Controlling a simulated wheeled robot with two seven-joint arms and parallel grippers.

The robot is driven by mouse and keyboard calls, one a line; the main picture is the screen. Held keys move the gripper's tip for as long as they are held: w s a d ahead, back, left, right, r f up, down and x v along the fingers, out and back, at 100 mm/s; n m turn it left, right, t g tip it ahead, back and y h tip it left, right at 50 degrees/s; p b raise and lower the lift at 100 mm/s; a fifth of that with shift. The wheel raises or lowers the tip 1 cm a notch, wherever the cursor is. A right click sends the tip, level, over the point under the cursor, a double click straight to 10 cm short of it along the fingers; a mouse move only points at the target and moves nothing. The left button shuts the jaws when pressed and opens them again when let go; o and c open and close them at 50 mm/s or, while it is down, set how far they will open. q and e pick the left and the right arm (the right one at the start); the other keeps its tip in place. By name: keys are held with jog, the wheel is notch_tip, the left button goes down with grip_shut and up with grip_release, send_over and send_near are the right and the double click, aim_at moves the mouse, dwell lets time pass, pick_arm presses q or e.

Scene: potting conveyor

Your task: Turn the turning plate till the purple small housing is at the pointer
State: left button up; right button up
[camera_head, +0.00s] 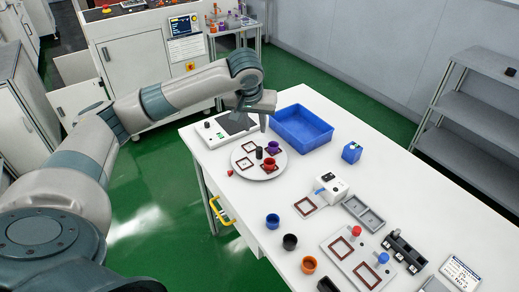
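The round grey turning plate (262,177) lies on the white table's left part. It bears a purple small housing (274,146) at its far right side, a red housing (268,165) at its near right side, and a dark upright knob (259,153) near the middle. Two square outlined places on its left look empty. A small red piece (230,172), perhaps the pointer, sits at the plate's near left edge. My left gripper (263,128) points down just above and behind the purple housing; I cannot see a gap between its fingers. My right gripper is out of view.
A blue bin (302,128) and a scale-like device (222,130) stand behind the plate. A blue block (352,152), a white device (331,187), loose cups and a fixture plate (345,268) occupy the table's right and front. Clear table lies right of the plate.

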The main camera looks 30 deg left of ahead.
aim_at(259, 149)
pick_arm(q)
jog(key=p+x, duration=0.4)
jog(key=x, duration=1.3)
jog(key=shift+w+a+f, duration=0.15)
jog(key=shift+c, duration=0.3)
grip_shut()
